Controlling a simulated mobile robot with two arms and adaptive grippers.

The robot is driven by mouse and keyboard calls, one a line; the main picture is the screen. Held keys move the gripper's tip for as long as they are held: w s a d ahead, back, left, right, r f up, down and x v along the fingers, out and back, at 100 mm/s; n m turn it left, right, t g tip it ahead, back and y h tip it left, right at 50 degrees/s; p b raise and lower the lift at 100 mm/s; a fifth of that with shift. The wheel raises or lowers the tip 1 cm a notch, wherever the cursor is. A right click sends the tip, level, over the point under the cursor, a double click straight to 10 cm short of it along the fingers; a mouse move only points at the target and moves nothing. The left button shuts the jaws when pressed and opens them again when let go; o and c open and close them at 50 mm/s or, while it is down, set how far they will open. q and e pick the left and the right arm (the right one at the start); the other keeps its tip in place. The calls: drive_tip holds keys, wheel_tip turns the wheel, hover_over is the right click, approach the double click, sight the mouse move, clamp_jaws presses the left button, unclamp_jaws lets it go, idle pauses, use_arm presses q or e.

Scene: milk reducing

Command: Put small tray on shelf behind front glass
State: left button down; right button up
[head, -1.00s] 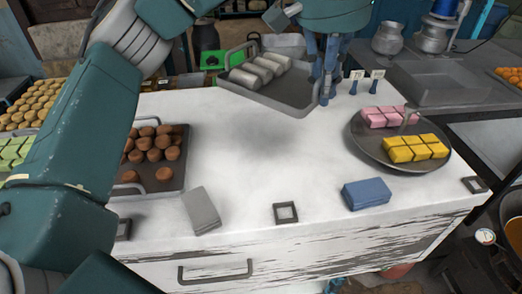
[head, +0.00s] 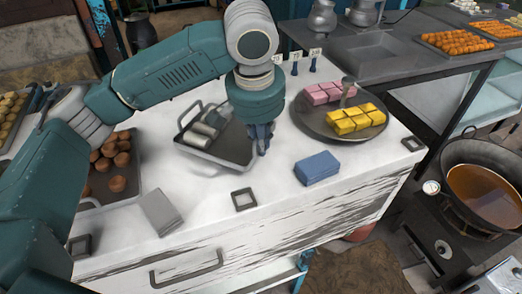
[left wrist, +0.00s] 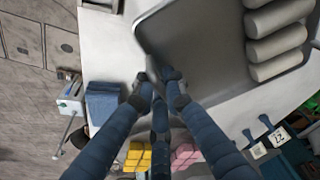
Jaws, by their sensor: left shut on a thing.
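The small grey tray (head: 232,147) has raised handles and carries several white rolls (head: 205,130) bunched at its left side. My left gripper (head: 262,142) points down and is shut on the tray's right edge. The tray looks tilted and is held above the white counter (head: 215,185); the exact gap is hard to tell. In the left wrist view the fingers (left wrist: 160,86) pinch the rim of the tray (left wrist: 190,55), with the rolls (left wrist: 275,40) at upper right. My right gripper is out of view. I cannot make out the shelf or front glass for certain.
A round tray (head: 310,125) with pink and yellow sweets stands right of my gripper. A blue box (head: 317,168), a grey box (head: 160,212) and a tray of brown sweets (head: 100,190) are on the counter. A pan of orange liquid (head: 485,190) stands at right.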

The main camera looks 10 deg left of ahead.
sight(262, 162)
use_arm(q)
drive_tip(key=shift+f+p, duration=0.3)
drive_tip(key=shift+f, duration=1.3)
drive_tip(key=c, duration=1.8)
unclamp_jaws()
drive_tip(key=shift+f, duration=0.1)
